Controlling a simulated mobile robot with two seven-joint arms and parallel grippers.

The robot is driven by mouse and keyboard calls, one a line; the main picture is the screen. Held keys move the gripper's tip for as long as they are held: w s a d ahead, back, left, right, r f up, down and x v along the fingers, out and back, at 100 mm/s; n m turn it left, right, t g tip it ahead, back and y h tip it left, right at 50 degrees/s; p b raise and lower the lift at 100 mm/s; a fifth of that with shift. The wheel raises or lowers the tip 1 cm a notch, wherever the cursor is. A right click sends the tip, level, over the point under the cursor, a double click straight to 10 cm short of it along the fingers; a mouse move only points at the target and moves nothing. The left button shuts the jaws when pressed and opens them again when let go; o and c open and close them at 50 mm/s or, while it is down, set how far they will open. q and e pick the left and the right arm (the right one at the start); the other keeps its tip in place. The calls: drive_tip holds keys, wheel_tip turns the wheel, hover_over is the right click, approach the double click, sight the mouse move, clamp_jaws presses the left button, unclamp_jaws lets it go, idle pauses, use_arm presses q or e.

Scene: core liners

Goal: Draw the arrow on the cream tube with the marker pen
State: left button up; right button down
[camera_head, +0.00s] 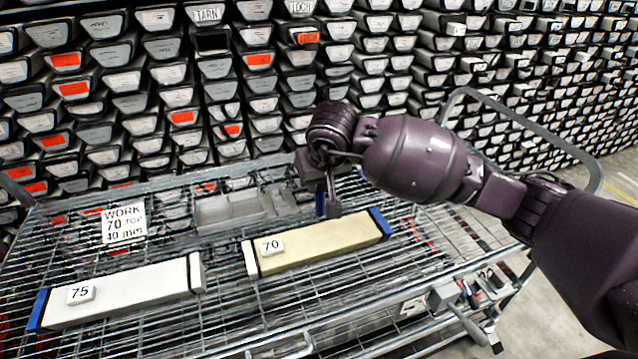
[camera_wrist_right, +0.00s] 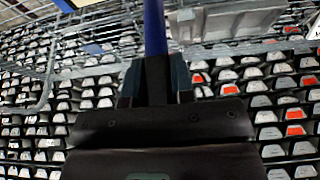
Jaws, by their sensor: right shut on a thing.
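The cream tube (camera_head: 325,242) lies on the wire cart top in the head view. It has a 70 label near its left end, a white and black left end and a blue right end. My right gripper (camera_head: 332,203) is above and behind the tube's middle, pointing down. In the wrist view my right gripper (camera_wrist_right: 156,85) is shut on the marker pen (camera_wrist_right: 154,28), a thin blue shaft. A bit of blue also shows beside the fingers in the head view. Whether the pen tip touches the tube is hidden. My left gripper is not in view.
A white tube (camera_head: 130,293) labelled 75 lies to the left. A sign (camera_head: 124,225) reads WORK 70 TOP 40 mm. A wall of stacked liners (camera_head: 190,100) rises behind the cart (camera_head: 230,325).

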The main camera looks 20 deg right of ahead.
sight(319, 201)
drive_tip(key=shift+d+f, duration=0.1)
drive_tip(key=shift+f, duration=0.5)
drive_tip(key=shift+f+b, duration=0.9)
drive_tip(key=shift+f, duration=0.75)
drive_tip(key=shift+f+b, duration=0.3)
drive_tip(key=shift+f, duration=0.4)
